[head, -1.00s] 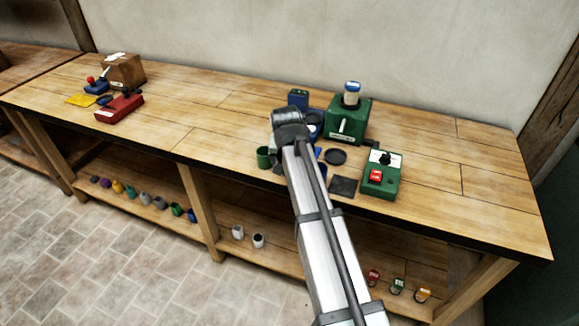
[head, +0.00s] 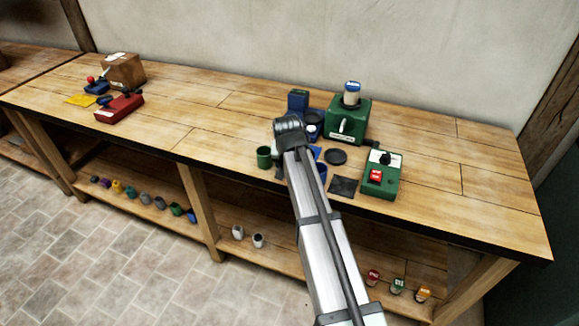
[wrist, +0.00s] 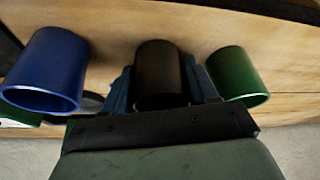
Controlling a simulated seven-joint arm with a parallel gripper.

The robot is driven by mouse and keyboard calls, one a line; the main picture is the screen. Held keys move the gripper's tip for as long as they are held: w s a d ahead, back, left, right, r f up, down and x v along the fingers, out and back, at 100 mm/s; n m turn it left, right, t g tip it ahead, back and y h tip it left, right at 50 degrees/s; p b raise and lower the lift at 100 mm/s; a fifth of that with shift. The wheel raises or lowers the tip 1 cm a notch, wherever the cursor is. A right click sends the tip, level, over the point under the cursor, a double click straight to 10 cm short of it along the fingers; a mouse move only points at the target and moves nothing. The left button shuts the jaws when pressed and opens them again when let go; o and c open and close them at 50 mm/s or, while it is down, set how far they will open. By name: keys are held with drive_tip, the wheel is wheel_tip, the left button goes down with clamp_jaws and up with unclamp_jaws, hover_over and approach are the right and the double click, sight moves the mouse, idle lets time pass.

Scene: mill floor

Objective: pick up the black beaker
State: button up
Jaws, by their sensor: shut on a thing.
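The black beaker (wrist: 158,70) stands between the two fingers of my gripper (wrist: 163,88) in the wrist view, and the fingers are shut on its sides. The blue beaker (wrist: 48,70) is to its left and the green beaker (wrist: 236,72) to its right, both apart from it. In the head view my arm hides most of the black beaker and the fingers. The green beaker (head: 264,157) shows just left of my arm there, and the blue beaker (head: 322,171) shows partly at its right.
A green machine (head: 347,120) with a jar on top stands behind my wrist. A green box with a red switch (head: 381,176), a dark square pad (head: 343,187) and a dark round dish (head: 335,157) lie to the right.

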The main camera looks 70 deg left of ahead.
drive_tip(key=c, duration=0.3)
wheel_tip(320, 180, up, 9)
drive_tip(key=w+n, duration=0.1)
drive_tip(key=w, duration=0.4)
drive_tip(key=w+f+n+g, duration=0.1)
drive_tip(key=w+n, duration=0.1)
drive_tip(key=w, duration=0.4)
drive_tip(key=w+n, duration=0.1)
drive_tip(key=w, duration=0.4)
drive_tip(key=shift+w+d+f+g+y, duration=0.2)
drive_tip(key=shift+w+f+g+y, duration=0.1)
drive_tip(key=shift+g, duration=0.1)
